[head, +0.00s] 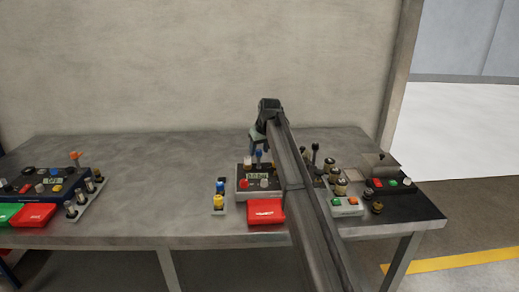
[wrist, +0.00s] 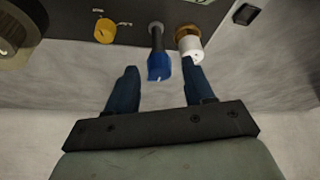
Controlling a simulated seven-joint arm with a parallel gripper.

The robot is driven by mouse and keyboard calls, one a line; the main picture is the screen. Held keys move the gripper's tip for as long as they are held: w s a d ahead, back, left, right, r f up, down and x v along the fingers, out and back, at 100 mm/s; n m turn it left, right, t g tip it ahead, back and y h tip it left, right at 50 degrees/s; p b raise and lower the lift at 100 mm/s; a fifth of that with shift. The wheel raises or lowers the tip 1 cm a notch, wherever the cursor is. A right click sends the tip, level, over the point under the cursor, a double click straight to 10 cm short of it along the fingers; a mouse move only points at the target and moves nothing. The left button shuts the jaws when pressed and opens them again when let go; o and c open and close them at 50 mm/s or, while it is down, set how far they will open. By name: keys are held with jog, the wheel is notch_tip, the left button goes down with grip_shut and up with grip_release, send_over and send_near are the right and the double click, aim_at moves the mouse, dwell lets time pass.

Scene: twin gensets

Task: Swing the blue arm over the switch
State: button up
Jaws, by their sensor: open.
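A lever with a blue end (wrist: 158,68) on a dark shaft rises from the panel in the wrist view. In the head view the blue end (head: 258,154) shows above the middle control box (head: 243,196), just below my gripper (head: 258,138). My gripper (wrist: 162,75) is open, with one finger on each side of the blue end. The right finger is close to a white knob with a brown base (wrist: 190,45); I cannot tell whether they touch. A yellow knob (wrist: 105,31) is left of the lever. I cannot tell which part is the switch.
A red block (head: 265,211) is at the front of the middle box. Blue and yellow knobs (head: 219,201) stand to its left. Another control box (head: 45,187) is at far left. Several levers and boxes (head: 388,184) crowd the right. The table (head: 150,190) between is clear.

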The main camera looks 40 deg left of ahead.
grip_shut()
jog(key=shift+n, duration=0.3)
jog(key=n, duration=0.1)
jog(key=n+g, duration=0.1)
jog(key=n, duration=0.1)
jog(key=shift+w+n+g+y, duration=0.2)
jog(key=shift+n+g+y, duration=0.1)
jog(key=n+g, duration=0.1)
jog(key=n, duration=0.3)
jog(key=shift+w+n+g, duration=0.15)
jog(key=shift+n+g, duration=0.15)
jog(key=shift+g, duration=0.1)
jog(key=n, duration=0.2)
jog(key=n+g+h, duration=0.1)
jog(key=n, duration=0.1)
jog(key=shift+w+a+n, duration=0.1)
jog(key=shift+a+n, duration=0.05)
jog(key=shift+n, duration=0.15)
jog(key=n+g+h, duration=0.1)
jog(key=n, duration=0.3)
jog(key=shift+h, duration=0.4)
jog(key=shift+n, duration=0.3)
